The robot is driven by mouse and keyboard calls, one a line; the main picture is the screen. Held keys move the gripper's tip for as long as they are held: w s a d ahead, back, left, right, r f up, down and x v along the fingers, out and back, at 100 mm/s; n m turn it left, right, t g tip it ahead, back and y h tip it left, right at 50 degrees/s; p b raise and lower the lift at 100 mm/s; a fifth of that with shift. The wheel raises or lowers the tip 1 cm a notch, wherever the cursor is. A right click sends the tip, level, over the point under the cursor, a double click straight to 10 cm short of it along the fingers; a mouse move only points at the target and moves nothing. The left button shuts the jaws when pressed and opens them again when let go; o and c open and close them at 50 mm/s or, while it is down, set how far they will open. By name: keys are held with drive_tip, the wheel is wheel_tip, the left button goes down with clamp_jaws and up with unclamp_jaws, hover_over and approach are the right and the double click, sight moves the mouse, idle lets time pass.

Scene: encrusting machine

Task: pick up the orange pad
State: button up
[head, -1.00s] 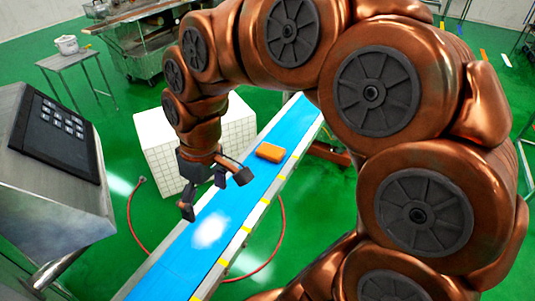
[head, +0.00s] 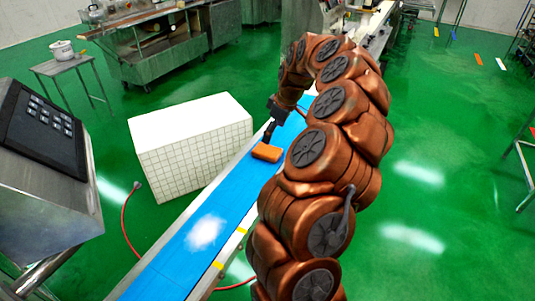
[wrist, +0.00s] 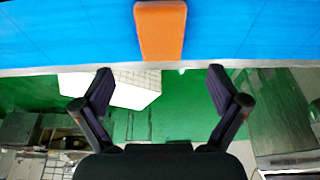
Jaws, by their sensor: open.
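The orange pad (head: 267,152) lies flat on the blue conveyor belt (head: 178,267), near the belt's left edge. In the wrist view the orange pad (wrist: 160,30) is at the top middle, on the blue belt (wrist: 60,35), ahead of and between the line of my two fingers. My gripper (head: 268,132) is just beyond the pad in the head view, close to it. In the wrist view my gripper (wrist: 160,84) is open with nothing between its fingers. Part of it is hidden behind my arm in the head view.
A white tiled block (head: 190,145) stands left of the belt. A control panel (head: 45,130) is at the left front. A small table with a white pot (head: 62,50) and a steel cart (head: 160,55) stand at the back. A red hose lies on the green floor.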

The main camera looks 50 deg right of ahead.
sight(267, 150)
drive_tip(key=shift+d+f, duration=0.15)
drive_tip(key=shift+f, duration=0.2)
drive_tip(key=x, duration=0.2)
drive_tip(key=p+x, duration=0.1)
drive_tip(key=x, duration=0.1)
drive_tip(key=p+x, duration=0.1)
drive_tip(key=x, duration=0.1)
drive_tip(key=shift+a+f, duration=0.3)
drive_tip(key=shift+f, duration=0.05)
drive_tip(key=shift+w+f, duration=0.1)
drive_tip(key=shift+f, duration=0.15)
drive_tip(key=shift+f+b, duration=0.25)
drive_tip(key=shift+b, duration=0.25)
drive_tip(key=c, duration=1)
drive_tip(key=shift+r, duration=0.15)
drive_tip(key=shift+c, duration=0.2)
